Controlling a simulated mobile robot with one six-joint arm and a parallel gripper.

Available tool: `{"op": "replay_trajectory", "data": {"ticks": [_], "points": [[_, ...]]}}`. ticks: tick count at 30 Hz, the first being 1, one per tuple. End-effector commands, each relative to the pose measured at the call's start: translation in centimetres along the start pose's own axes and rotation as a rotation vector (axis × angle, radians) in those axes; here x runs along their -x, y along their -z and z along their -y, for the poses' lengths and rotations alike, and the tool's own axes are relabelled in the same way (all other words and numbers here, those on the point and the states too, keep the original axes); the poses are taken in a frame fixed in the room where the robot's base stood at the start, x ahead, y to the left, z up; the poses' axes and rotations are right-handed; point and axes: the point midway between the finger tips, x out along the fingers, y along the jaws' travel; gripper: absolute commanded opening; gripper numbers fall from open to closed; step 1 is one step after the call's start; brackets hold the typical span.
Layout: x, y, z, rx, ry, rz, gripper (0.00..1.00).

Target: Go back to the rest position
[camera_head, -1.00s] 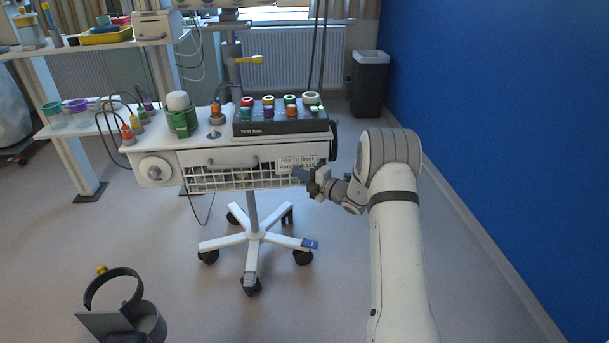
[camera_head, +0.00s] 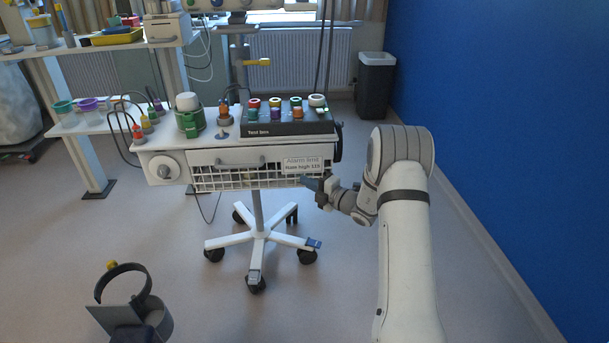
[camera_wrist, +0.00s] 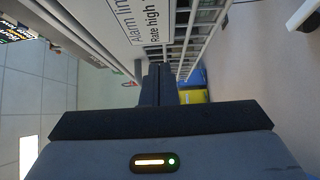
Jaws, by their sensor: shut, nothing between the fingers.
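My gripper (camera_head: 316,184) is shut and empty. It is at the right front of the white trolley (camera_head: 170,150), close to the wire basket and just below the alarm limit label (camera_head: 302,164). In the wrist view my gripper's dark fingers (camera_wrist: 157,75) lie together, pointing at the trolley's front, with the label (camera_wrist: 140,20) close above them. Whether the fingertips touch the basket (camera_wrist: 200,22) I cannot tell. My arm bends down from the right side of the head view.
The trolley carries a black test box (camera_head: 285,127) and a green holder (camera_head: 190,122). Its wheeled base (camera_head: 258,238) stands on open floor. A blue wall (camera_head: 500,120) is at the right, a dark bin (camera_head: 375,85) behind. A shelf bench (camera_head: 110,48) is at the left.

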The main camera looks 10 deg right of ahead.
Motion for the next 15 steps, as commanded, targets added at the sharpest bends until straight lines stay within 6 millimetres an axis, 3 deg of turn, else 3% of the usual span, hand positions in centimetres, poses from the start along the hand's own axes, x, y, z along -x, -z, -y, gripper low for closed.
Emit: {"op": "replay_trajectory", "data": {"ticks": [1,6,15], "points": [[1.6,-0.4,-0.2,0.0,0.001,0.009,0.0],[5.5,-0.3,0.0,-0.001,0.001,0.008,0.0],[8.9,-0.2,0.1,0.0,0.002,0.004,0.0]]}}
